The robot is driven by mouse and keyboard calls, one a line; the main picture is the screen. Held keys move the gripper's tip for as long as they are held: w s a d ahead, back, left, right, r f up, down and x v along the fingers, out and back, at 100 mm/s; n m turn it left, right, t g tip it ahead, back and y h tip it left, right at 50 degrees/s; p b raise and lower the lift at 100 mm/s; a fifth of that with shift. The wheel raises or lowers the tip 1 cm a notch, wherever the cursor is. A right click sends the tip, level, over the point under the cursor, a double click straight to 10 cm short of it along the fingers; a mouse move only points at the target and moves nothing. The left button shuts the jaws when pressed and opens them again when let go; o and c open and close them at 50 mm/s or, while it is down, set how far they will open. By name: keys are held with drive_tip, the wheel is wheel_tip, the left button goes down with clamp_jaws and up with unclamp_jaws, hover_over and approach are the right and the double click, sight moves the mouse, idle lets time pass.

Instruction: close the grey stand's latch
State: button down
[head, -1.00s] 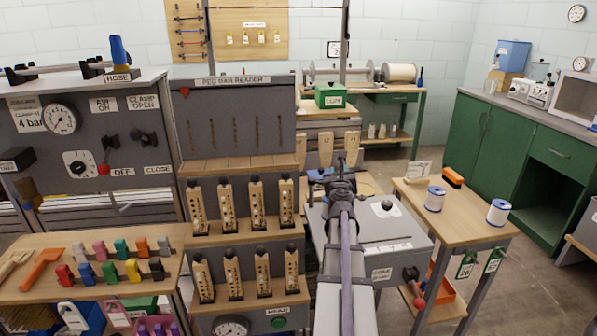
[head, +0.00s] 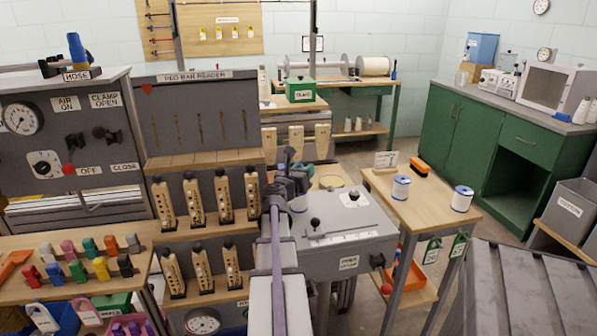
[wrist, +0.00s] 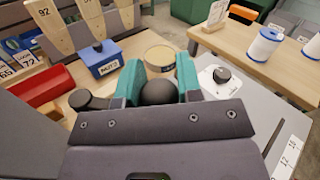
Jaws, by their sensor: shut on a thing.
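The grey stand (head: 372,231) is right of my arm in the head view. Its top carries a black knob on a white plate (head: 354,197), and a small black knob (head: 315,224) by a slotted strip. Its top also shows in the wrist view (wrist: 262,110). My gripper (head: 298,180) is over the stand's far left part. In the wrist view its teal fingers (wrist: 159,80) are shut on a round black knob (wrist: 158,93). I cannot tell whether this knob is the latch; what is under it is hidden.
A wooden side table (head: 420,205) with white spools (head: 401,188) stands right of the stand. The peg rack (head: 205,230) is to the left.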

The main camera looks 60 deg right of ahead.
drive_tip(key=c, duration=1.1)
unclamp_jaws()
drive_tip(key=a, duration=1)
drive_tip(key=shift+w+a, duration=0.25)
drive_tip(key=shift+a, duration=0.15)
